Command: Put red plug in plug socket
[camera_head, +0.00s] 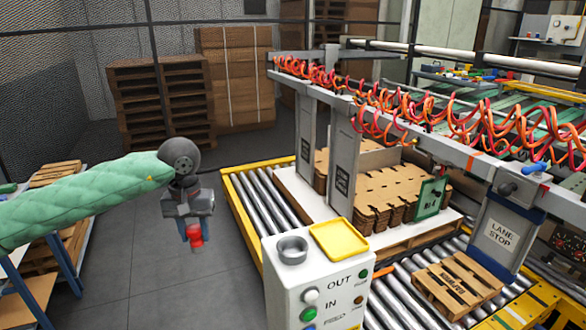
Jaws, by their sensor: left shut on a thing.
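My left gripper (194,224) hangs from the green-sleeved left arm and points down over the grey floor, left of the roller conveyor. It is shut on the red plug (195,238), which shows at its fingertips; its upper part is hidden. A round grey open-topped cup (292,249) sits on top of the white control box, to the right of the plug and apart from it. I cannot tell if this cup is the plug socket. A green panel (431,198) stands by the cardboard stack. My right gripper is not in view.
The white control box (285,290) carries a yellow tray (340,239) and coloured buttons. Behind it runs the roller conveyor (262,200) with a yellow frame, under a grey rail with orange coiled hoses (400,108). The floor (125,240) around the gripper is clear.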

